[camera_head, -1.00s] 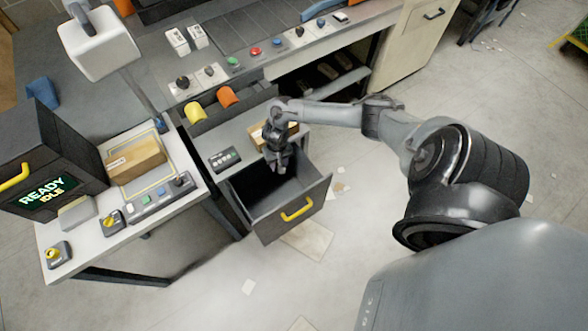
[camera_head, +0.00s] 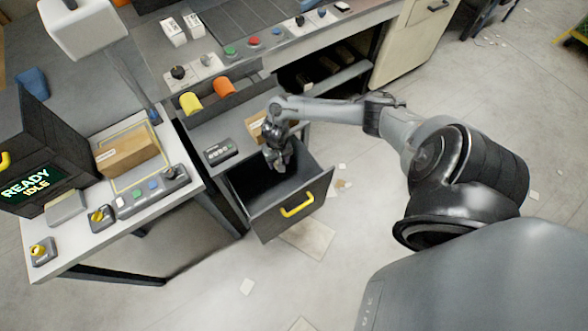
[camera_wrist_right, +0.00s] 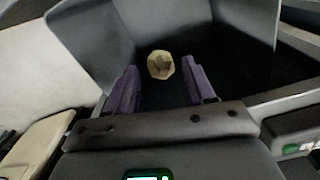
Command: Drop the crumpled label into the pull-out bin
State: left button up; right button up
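The pull-out bin (camera_head: 268,218) is a dark grey open drawer with a yellow handle, pulled out below the counter. My right gripper (camera_head: 277,162) points down over its opening. In the right wrist view, the crumpled label (camera_wrist_right: 160,65) is a small tan ball seen beyond and between my right gripper's (camera_wrist_right: 160,80) two purple fingers. Gaps show on both sides of it, so the fingers are open and not gripping it. The dark bin walls surround it. I cannot tell whether it rests on the bin floor or is falling. My left gripper is not in view.
Another small box (camera_head: 257,127) sits behind my right gripper. Yellow (camera_head: 190,103) and orange (camera_head: 223,87) rolls stand on the counter. Floor to the right is mostly clear.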

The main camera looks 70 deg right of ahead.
jog(key=shift+o, duration=1.2)
jog(key=shift+r, duration=0.1)
notch_tip(320, 180, up, 11)
jog(key=p, duration=0.3)
jog(key=shift+f, duration=0.2)
